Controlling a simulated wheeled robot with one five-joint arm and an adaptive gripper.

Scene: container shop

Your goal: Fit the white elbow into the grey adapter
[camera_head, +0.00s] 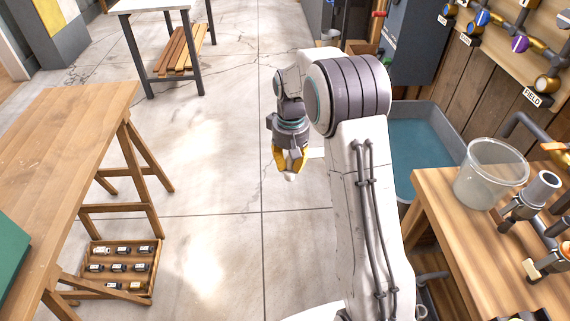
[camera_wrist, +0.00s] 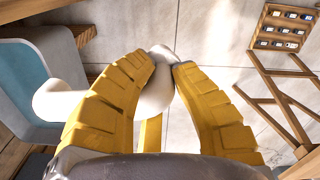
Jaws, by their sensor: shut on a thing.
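My gripper (camera_head: 290,160) hangs over the open floor between the two benches, with its yellow fingers pointing down. It is shut on the white elbow (camera_wrist: 157,97), which also shows as a small white tip (camera_head: 290,177) below the fingers in the head view. In the wrist view one rounded arm of the elbow sticks out to the left past the finger, and part of it is hidden by the fingers. A grey open-topped cylinder (camera_head: 543,188), which looks like the grey adapter, stands upright among fittings on the right bench, well apart from my gripper.
A clear bucket (camera_head: 490,175) stands on the right bench (camera_head: 445,210), left of the grey cylinder. A blue-lined tub (camera_head: 455,115) is on the floor behind that bench. A wooden trestle table (camera_head: 70,130) and a tray of small parts (camera_head: 93,280) are at left.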

